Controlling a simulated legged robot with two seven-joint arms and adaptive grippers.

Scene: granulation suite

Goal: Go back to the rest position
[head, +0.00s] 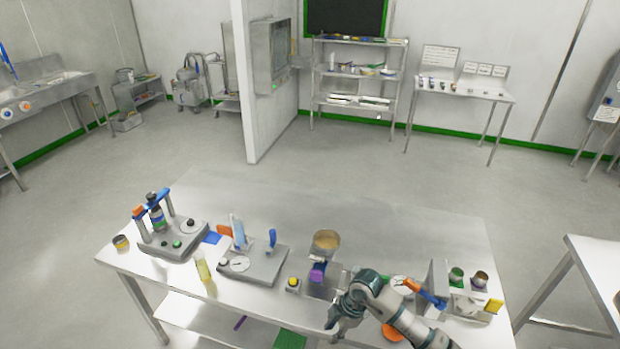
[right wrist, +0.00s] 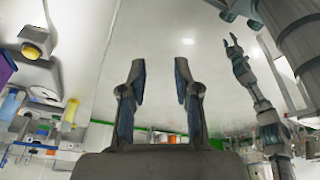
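My right gripper (head: 337,324) hangs over the front edge of the steel table (head: 400,232) in the head view. In the right wrist view its two fingers (right wrist: 162,85) stand apart with nothing between them. Another gripper, my left one (right wrist: 232,42), shows at the upper right of the right wrist view, with a small gap between its fingertips and nothing seen in it. My left gripper does not show in the head view.
The table carries a stand with blue-topped posts (head: 172,240), a scale-like device (head: 255,262), a round tan-filled bowl (head: 326,241), a yellow button (head: 293,283) and a rack with cups (head: 460,290). My right forearm passes close to the rack. The table's back half is bare.

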